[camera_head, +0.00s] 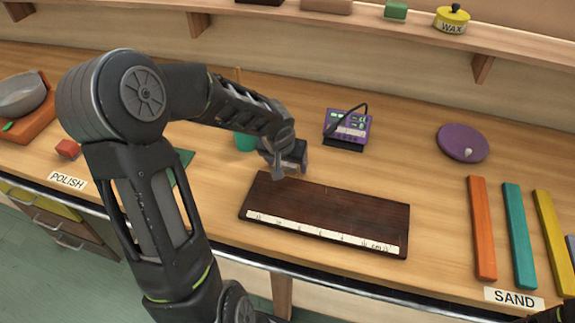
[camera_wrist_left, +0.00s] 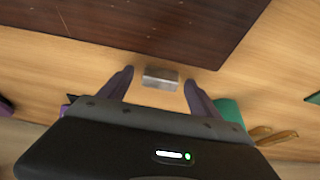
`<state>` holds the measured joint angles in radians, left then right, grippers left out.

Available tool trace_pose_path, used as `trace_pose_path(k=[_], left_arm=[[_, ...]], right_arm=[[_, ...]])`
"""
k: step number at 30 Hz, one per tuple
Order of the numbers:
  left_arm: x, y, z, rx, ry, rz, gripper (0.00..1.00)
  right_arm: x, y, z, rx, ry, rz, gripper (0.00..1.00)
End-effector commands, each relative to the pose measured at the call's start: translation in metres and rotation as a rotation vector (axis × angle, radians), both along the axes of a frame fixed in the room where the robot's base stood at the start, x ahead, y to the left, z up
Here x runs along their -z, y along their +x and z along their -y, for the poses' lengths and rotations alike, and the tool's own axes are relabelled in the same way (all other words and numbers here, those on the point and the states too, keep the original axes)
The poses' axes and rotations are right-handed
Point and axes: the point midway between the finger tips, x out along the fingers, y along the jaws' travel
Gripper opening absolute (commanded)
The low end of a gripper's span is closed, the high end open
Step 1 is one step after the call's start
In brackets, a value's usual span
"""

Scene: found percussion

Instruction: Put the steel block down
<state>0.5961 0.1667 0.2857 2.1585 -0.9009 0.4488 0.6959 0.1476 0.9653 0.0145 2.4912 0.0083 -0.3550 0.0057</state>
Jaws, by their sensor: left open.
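The steel block (camera_wrist_left: 160,78) is a small grey metal block on the wood table top. In the left wrist view it lies between the two spread fingers of my left gripper (camera_wrist_left: 158,85), with gaps on both sides. It is close to the edge of the dark wooden board (camera_wrist_left: 165,22). In the head view my left gripper (camera_head: 288,172) is low over the table, just behind the board's far left part. I cannot make out the block clearly there, as the gripper covers that spot.
The dark board (camera_head: 325,212) has a pale marked strip along its front. A purple device (camera_head: 352,125) stands behind it, and a green cup (camera_head: 245,141) is beside my gripper. Coloured bars (camera_head: 483,225) and a purple disc (camera_head: 462,142) lie right. Bare table lies between.

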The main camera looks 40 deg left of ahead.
Motion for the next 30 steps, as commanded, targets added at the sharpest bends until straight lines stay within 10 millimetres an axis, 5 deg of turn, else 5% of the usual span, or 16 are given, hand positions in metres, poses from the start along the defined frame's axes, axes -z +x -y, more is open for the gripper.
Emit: trace_pose_path(k=[16,30], left_arm=[[-0.0007,0.0,-0.0002,0.0,0.0,0.001,0.73],[-0.0008,-0.0001,-0.0002,0.0,0.0,0.001,0.34]], right_arm=[[-0.0002,0.0001,0.0,0.0,0.0,0.0,0.36],[-0.0002,0.0001,0.0,0.0,0.0,0.0,0.36]])
